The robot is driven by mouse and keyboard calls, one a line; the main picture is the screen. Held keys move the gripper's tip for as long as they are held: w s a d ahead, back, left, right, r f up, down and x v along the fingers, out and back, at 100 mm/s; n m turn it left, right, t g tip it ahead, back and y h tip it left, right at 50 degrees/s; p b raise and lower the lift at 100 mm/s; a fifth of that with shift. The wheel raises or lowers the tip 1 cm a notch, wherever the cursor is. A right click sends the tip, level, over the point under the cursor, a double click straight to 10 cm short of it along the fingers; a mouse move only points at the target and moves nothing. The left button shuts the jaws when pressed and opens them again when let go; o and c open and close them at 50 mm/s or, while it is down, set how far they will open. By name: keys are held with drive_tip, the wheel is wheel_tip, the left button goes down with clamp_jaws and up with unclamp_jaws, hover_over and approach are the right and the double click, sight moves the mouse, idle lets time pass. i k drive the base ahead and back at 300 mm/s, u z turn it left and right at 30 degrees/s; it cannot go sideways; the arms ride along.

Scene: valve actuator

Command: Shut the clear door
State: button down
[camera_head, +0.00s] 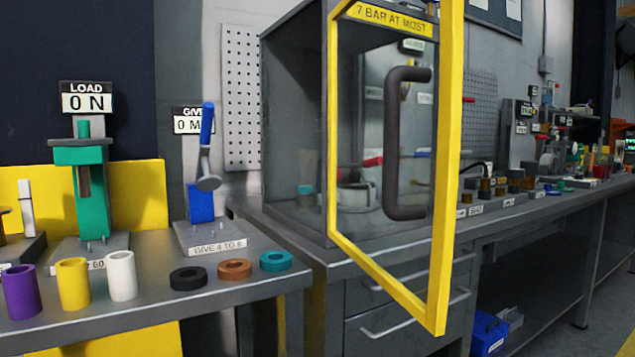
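The clear door (365,205) has a yellow frame and a dark grey C-shaped handle (392,140) on its pane. It stands open, swung out from the grey cabinet (290,120) past the bench's front edge. A yellow label on top of the door reads "7 BAR AT MOST". Through the pane I see the cabinet's inside, with a pale round part and red and blue pieces, partly blurred. My gripper is not in view.
A left bench (200,305) holds a green press (82,180), a blue-handled lever (206,150), coloured cylinders and rings. A long bench (540,205) with small parts runs right. A blue box (488,335) sits below it. Drawers (400,310) lie under the cabinet.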

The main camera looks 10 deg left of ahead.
sight(433, 316)
drive_tip(key=z, duration=0.75)
drive_tip(key=k, duration=0.95)
drive_tip(key=u, duration=1.4)
